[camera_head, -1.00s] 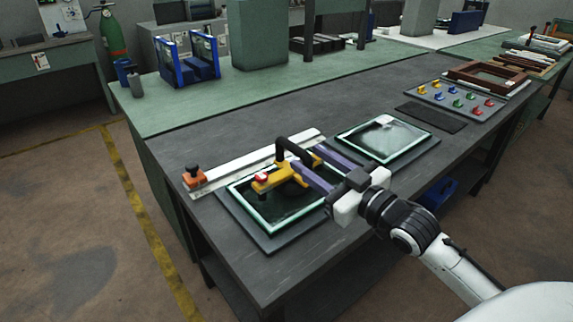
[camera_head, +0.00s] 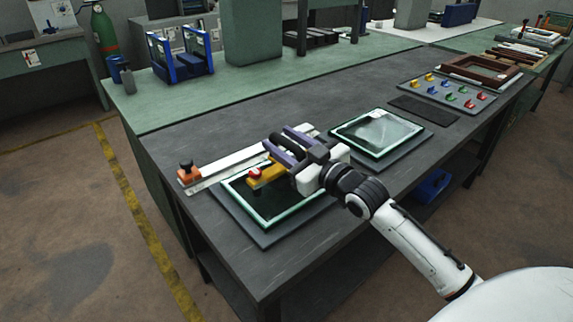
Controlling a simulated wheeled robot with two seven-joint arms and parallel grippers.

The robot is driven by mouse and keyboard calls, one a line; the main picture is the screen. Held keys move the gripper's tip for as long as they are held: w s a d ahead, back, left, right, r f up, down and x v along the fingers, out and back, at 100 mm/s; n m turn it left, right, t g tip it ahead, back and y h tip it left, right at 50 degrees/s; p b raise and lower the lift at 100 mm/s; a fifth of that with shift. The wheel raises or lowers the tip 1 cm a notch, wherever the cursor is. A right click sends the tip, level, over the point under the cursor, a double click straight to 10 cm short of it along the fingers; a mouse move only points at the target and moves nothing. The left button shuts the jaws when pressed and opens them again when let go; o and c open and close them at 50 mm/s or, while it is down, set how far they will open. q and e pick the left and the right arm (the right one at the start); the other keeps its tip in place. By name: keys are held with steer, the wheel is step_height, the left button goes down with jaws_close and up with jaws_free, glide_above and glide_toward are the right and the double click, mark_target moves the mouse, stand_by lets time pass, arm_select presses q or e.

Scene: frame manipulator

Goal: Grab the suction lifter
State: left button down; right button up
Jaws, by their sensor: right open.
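The suction lifter (camera_head: 267,178), yellow with a red knob and a black arched handle, rests on the near glass pane (camera_head: 262,207) in its green-edged frame. My right gripper (camera_head: 283,143) is open, its purple fingers extending over the lifter from the right. The black handle shows between the two fingers; I cannot tell whether either finger touches it. The gripper hides the back part of the lifter. My left gripper is not in view.
A metal rail with an orange clamp (camera_head: 188,173) lies along the pane's far-left side. A second framed pane (camera_head: 376,133) lies to the right. Beyond it are a dark mat (camera_head: 425,110) and a tray of coloured pieces (camera_head: 440,98). The bench front is clear.

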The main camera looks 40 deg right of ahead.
jaws_close()
steer(key=shift+f, duration=0.1)
stand_by(1.1)
